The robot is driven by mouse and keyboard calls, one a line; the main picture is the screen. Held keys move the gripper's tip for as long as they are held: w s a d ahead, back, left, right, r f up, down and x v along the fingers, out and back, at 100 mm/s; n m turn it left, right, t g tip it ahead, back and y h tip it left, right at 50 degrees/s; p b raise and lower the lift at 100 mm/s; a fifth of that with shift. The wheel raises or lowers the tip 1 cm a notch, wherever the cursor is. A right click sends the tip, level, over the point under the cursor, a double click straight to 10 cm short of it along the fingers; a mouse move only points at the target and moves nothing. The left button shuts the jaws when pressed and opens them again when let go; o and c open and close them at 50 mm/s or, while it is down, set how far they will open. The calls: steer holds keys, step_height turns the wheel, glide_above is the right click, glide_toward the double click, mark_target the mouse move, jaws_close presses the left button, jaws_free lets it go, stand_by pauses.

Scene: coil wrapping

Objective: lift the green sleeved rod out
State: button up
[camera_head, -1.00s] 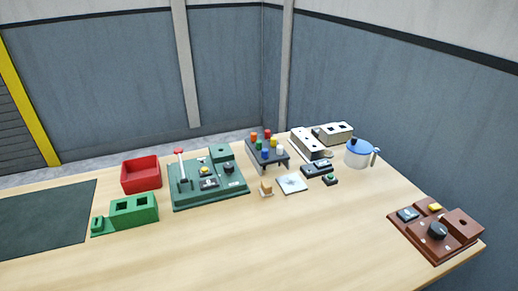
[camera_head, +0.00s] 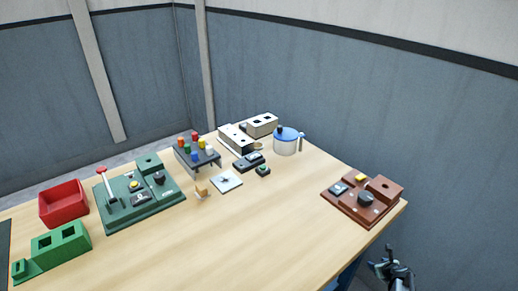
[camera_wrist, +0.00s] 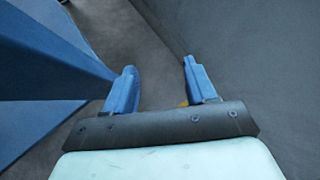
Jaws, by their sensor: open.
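The green sleeved rod (camera_head: 187,148) is one of several colour-topped rods standing in a dark grey rack (camera_head: 207,166) on the table. It looks upright on the rack's left side, near the orange and blue ones; it is small here and its lower part is hidden. My gripper (camera_head: 391,268) is at the lower right, beyond the table's right edge and far from the rack. In the wrist view my gripper (camera_wrist: 160,72) has its two blue fingers apart with nothing between them. No rod or rack shows in the wrist view.
A brown panel with a knob (camera_head: 363,199) stands near the right edge. A green panel with a red-topped lever (camera_head: 135,205) and red bin (camera_head: 63,205) stand left. The middle front of the table is clear.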

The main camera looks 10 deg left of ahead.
steer(key=w+d+r+t+y, duration=0.1)
steer(key=w+d+r+y, duration=0.1)
steer(key=w+r, duration=0.45)
steer(key=w+d+r, duration=0.1)
steer(key=w+r, duration=0.4)
steer(key=r, duration=0.8)
step_height(320, 180, up, 37)
steer(key=s+a+n+t+h, duration=0.2)
steer(key=n+t, duration=0.1)
steer(key=n, duration=0.1)
steer(key=w+a+n+g+y, duration=0.15)
steer(key=w+a+n, duration=0.3)
steer(key=a, duration=0.55)
steer(key=w+a+n+g+y, duration=0.1)
steer(key=w+a+n+y, duration=0.15)
steer(key=a+n, duration=0.55)
steer(key=n+g, duration=0.8)
steer(key=n, duration=1.9)
glide_toward(187, 145)
steer(key=f, duration=0.1)
steer(key=a+f, duration=0.1)
steer(key=f+h, duration=0.1)
steer(key=shift+w+a+f, duration=0.1)
steer(key=shift+w+a, duration=0.1)
steer(key=shift+w, duration=0.15)
steer(key=shift+a+x, duration=0.2)
steer(key=shift+x, duration=2.5)
steer(key=shift+s, duration=0.15)
jaws_close()
